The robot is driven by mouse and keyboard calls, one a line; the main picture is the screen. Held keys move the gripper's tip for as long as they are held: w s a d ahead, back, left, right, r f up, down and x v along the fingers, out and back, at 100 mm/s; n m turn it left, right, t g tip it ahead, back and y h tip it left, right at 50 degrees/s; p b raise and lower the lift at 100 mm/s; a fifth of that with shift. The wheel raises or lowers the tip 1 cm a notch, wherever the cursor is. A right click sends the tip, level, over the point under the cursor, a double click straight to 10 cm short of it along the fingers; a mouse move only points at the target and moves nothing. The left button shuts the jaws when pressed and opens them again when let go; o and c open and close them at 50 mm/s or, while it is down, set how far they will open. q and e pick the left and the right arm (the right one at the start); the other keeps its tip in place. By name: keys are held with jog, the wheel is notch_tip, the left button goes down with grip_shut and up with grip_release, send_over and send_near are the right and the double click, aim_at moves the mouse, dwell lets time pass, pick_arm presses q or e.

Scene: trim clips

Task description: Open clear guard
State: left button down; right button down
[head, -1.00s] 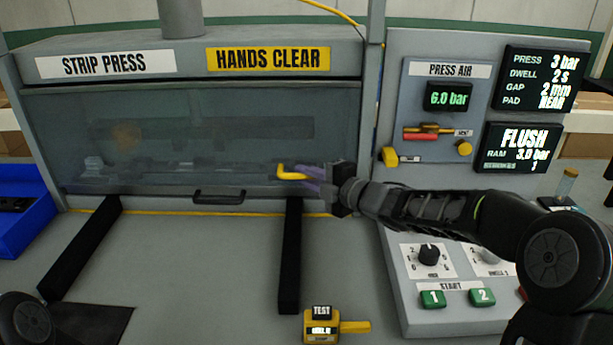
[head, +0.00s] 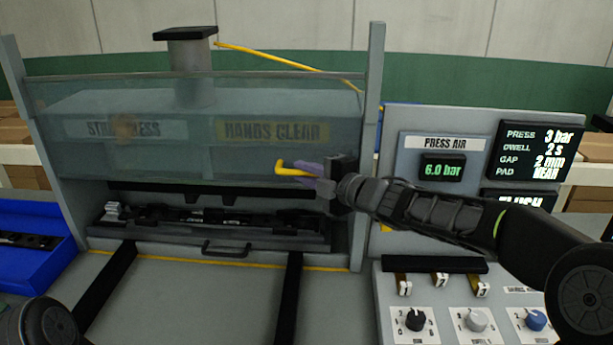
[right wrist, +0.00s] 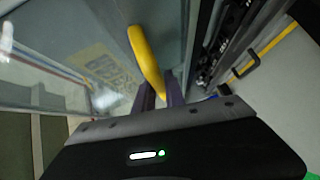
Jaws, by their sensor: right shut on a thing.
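The clear guard (head: 190,155) is a see-through panel in front of the strip press. It is raised, and the press signs show through it. Its lower edge is above the press bed, so the front opening below it is uncovered. The yellow guard handle (head: 292,169) sits at its lower right. My right gripper (head: 312,177) is shut on this handle. In the right wrist view the yellow handle (right wrist: 146,62) runs down between my gripper's fingers (right wrist: 160,96). My left gripper is not visible; only a part of my left arm shows at the lower left.
The press bed (head: 215,220) lies under the guard, with a black drawer handle (head: 226,250) in front. Two black rails (head: 287,300) run toward me. A control panel (head: 450,300) stands right, a blue bin (head: 40,225) left. The grey table between the rails is clear.

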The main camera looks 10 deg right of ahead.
jog(key=shift+r, duration=0.45)
jog(key=c, duration=1.4)
grip_release()
jog(key=shift+f, duration=0.1)
jog(key=shift+s, duration=0.1)
jog(key=v, duration=0.7)
jog(key=shift+s+d+b, duration=0.2)
jog(key=shift+s+b, duration=0.05)
jog(key=shift+b, duration=0.15)
